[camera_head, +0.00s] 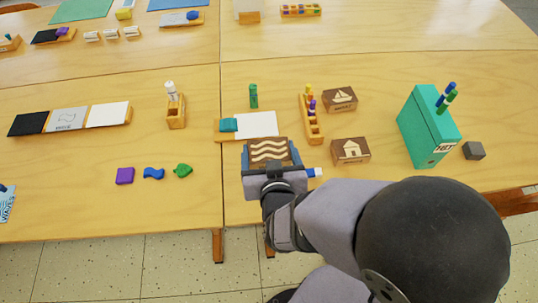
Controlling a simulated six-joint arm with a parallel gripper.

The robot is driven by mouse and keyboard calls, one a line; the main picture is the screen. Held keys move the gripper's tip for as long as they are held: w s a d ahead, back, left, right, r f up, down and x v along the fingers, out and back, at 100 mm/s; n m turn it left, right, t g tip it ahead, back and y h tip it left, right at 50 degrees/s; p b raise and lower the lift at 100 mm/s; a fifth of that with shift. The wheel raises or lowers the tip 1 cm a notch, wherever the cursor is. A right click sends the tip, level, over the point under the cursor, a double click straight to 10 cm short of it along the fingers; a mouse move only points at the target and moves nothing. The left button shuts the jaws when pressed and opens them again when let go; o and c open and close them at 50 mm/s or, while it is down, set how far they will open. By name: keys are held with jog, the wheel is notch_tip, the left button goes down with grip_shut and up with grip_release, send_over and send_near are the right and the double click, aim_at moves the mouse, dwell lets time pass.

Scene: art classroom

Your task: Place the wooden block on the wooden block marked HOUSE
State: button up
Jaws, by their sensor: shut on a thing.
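My gripper (270,161) is shut on a wooden block (268,148) with pale wavy lines on its dark face. The block is at the front of the right table, left of the wooden block marked HOUSE (350,150), and apart from it in the picture. The HOUSE block shows a pale house drawing on its brown top. Its top looks clear. Whether the held block touches the table cannot be told, as my gripper and arm hide its near side.
A similar block with a boat drawing (339,100) lies behind the HOUSE block. A wooden rack with coloured pegs (312,127) stands to their left. A green box (426,132) with pens and a dark grey cube (474,150) are at right. A white-and-blue marker (314,172) lies beside my gripper.

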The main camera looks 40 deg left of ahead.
jog(key=shift+r, duration=0.35)
